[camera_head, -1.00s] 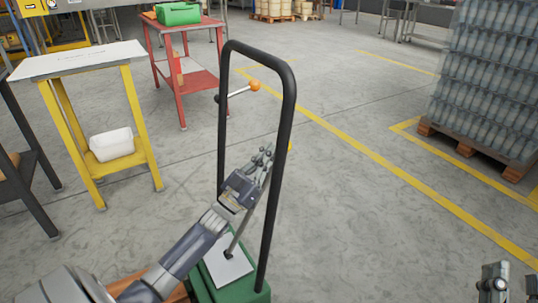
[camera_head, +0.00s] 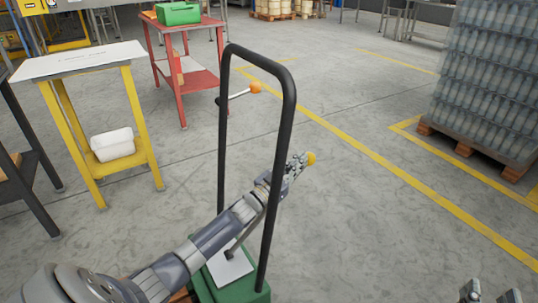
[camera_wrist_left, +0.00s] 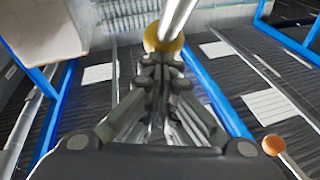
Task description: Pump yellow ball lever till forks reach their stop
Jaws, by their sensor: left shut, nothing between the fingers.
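The yellow ball (camera_head: 311,158) tops the lever (camera_head: 240,243), whose lower end meets the green truck base (camera_head: 240,292) inside the black hoop handle (camera_head: 290,110). The lever leans right; its middle is hidden behind my arm and the hoop. My left gripper (camera_head: 298,163) is shut with nothing between its fingers, its tips against or very close to the ball. The wrist view also shows the ball (camera_wrist_left: 163,43) just beyond the fingertips. My right gripper (camera_head: 491,292) is open at the bottom right edge, partly cut off. No forks can be made out.
An orange ball knob (camera_head: 255,87) on a rod shows beyond the hoop. A yellow table (camera_head: 80,60) with a white bin stands left, a red table (camera_head: 190,80) behind. A loaded pallet (camera_head: 470,145) stands right. The floor between has free room.

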